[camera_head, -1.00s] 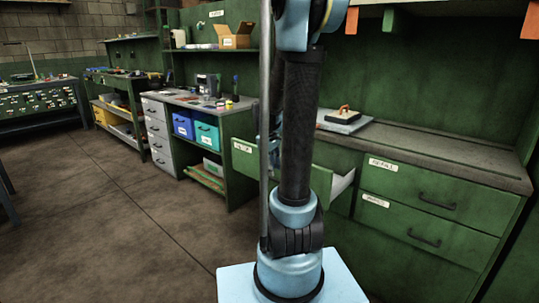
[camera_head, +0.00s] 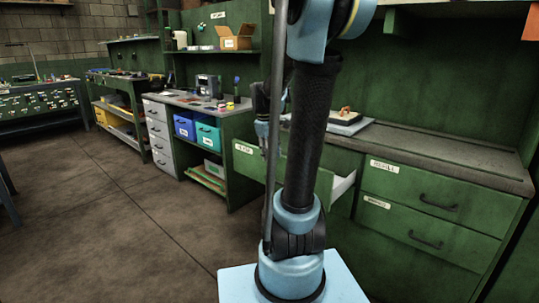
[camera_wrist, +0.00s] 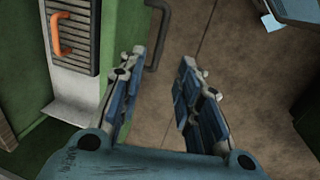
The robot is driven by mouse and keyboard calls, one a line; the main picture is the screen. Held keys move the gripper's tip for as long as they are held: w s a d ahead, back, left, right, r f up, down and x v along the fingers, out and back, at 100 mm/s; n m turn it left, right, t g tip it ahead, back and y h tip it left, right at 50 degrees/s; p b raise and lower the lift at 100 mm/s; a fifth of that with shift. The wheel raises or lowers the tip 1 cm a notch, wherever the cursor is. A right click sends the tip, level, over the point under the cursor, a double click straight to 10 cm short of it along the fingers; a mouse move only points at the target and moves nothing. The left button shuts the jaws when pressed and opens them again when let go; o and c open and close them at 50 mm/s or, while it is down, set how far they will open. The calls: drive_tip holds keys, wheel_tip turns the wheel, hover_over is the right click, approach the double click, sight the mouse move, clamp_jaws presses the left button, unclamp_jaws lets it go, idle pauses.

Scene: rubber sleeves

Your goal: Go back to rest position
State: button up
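My gripper (camera_wrist: 160,95) is open in the wrist view, its two blue-grey fingers apart with nothing between them. Brown floor shows between and beyond the fingers. In the head view, part of my wrist and gripper (camera_head: 264,125) shows beside my arm, above the open green drawer; my arm and a pole hide much of it.
The green drawer (camera_head: 246,161) is pulled out from the workbench (camera_head: 440,150). A block with an orange handle (camera_wrist: 62,35) lies on a grey plate on the bench. Shelves and bins (camera_head: 207,134) stand at the back left. Floor (camera_head: 100,220) at left is clear.

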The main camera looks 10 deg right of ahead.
drive_tip(key=s+a+f+m, duration=0.1)
drive_tip(key=s+f+m, duration=0.1)
drive_tip(key=s, duration=0.5)
drive_tip(key=s+a+f+m+y, duration=0.1)
drive_tip(key=s+a+f+m, duration=0.1)
drive_tip(key=s, duration=0.6)
drive_tip(key=s+a+f+m+t, duration=0.1)
drive_tip(key=s+f+m, duration=0.2)
drive_tip(key=s, duration=0.5)
drive_tip(key=shift+s+a+f+y, duration=0.2)
drive_tip(key=shift+a+f+y, duration=0.15)
drive_tip(key=shift+f, duration=0.35)
drive_tip(key=shift+w+f, duration=0.2)
drive_tip(key=shift+w, duration=0.25)
